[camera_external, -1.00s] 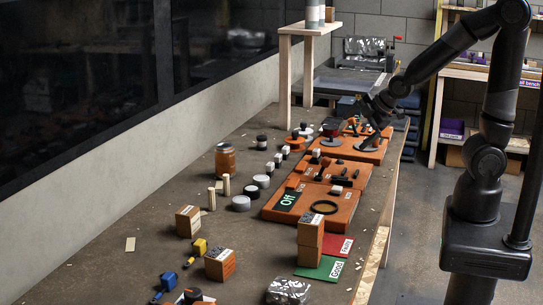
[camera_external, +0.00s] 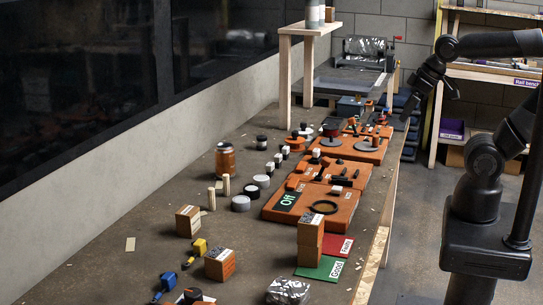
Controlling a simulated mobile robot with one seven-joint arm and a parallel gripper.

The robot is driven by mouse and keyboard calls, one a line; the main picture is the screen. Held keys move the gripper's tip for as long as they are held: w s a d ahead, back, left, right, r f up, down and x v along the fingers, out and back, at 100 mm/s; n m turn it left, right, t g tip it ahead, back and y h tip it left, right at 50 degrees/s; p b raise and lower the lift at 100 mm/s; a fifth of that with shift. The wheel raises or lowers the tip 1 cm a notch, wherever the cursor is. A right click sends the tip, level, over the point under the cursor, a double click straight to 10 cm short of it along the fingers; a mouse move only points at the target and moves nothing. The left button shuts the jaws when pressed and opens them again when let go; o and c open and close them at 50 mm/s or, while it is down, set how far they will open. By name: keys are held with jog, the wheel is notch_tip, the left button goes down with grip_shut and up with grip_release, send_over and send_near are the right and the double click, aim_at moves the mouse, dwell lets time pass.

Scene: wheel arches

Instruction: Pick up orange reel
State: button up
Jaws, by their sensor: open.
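An orange round piece, which looks like the orange reel (camera_external: 294,145), lies on the workbench (camera_external: 150,220) left of the far orange board (camera_external: 345,154). It is small in the view, and dark and white pieces stand close around it. My gripper (camera_external: 406,116) is open, with nothing seen in it. It hangs to the right of the far boards, near the bench's far right edge and well apart from the orange reel. Its fingertips are small and dark against the background.
More orange boards (camera_external: 335,208) with fitted parts run along the bench's right side. A raised wooden shelf (camera_external: 309,29) stands behind. Bare bench lies at left.

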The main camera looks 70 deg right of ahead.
jog(key=m+g+h, duration=0.2)
jog(key=m+h, duration=0.1)
jog(key=m, duration=0.6)
send_over(296, 133)
jog(key=s+a, duration=0.2)
notch_tip(296, 133, down, 16)
jog(key=x, duration=1)
jog(key=shift+s+d+f, duration=0.15)
jog(key=shift+d+f, duration=0.15)
jog(key=shift+f, duration=0.1)
jog(key=shift+c, duration=0.5)
jog(key=c, duration=1)
